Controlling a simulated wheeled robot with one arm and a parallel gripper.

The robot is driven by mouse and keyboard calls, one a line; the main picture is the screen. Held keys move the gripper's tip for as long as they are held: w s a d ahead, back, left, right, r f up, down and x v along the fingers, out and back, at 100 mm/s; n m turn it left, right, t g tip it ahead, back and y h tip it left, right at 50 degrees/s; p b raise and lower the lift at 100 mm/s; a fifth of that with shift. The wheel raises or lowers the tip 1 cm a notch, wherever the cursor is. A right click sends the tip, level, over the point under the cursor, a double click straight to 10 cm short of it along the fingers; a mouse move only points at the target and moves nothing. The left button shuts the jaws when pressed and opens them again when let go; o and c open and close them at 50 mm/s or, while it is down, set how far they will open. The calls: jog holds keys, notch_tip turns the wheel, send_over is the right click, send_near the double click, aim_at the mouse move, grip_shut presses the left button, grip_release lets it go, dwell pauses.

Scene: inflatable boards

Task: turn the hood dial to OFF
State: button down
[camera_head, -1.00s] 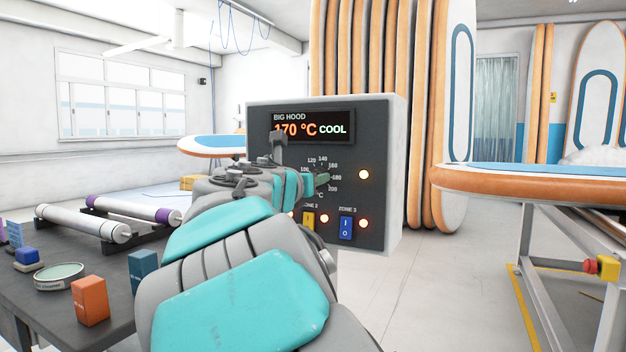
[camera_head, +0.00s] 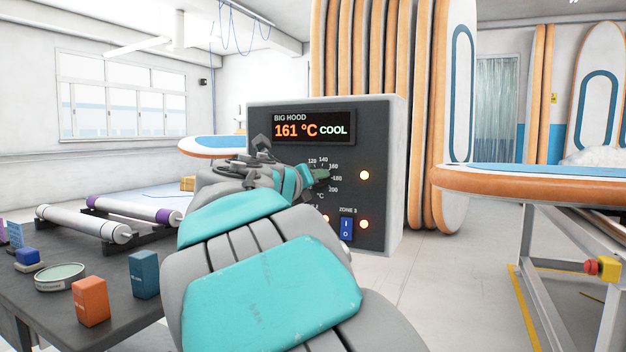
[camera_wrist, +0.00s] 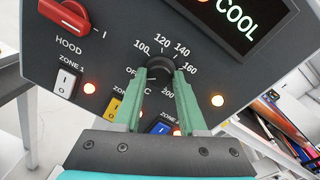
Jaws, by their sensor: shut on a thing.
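The hood panel (camera_head: 375,215) is a dark control face in a white box, with a display (camera_head: 310,128) reading BIG HOOD, 161 °C, COOL. A black round dial (camera_wrist: 160,64) sits in a ring of marks from OFF through 100 to 200. My gripper (camera_wrist: 160,74) is shut on this dial, with one green finger on each side. The left finger is beside the OFF mark. I cannot read the dial's pointer. In the head view, my arm and gripper hide the dial and the panel's left part.
In the wrist view, a red rotary knob (camera_wrist: 66,16) labelled HOOD is at upper left. White (camera_wrist: 66,82), yellow (camera_wrist: 115,107) and blue (camera_head: 346,229) zone switches sit below, with lit orange lamps (camera_head: 364,175). A table (camera_head: 60,300) with rollers and small boxes stands at left.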

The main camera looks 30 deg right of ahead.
jog(key=shift+f, duration=0.15)
jog(key=shift+c, duration=2.3)
grip_release()
jog(key=v, duration=0.8)
jog(key=shift+d, duration=0.1)
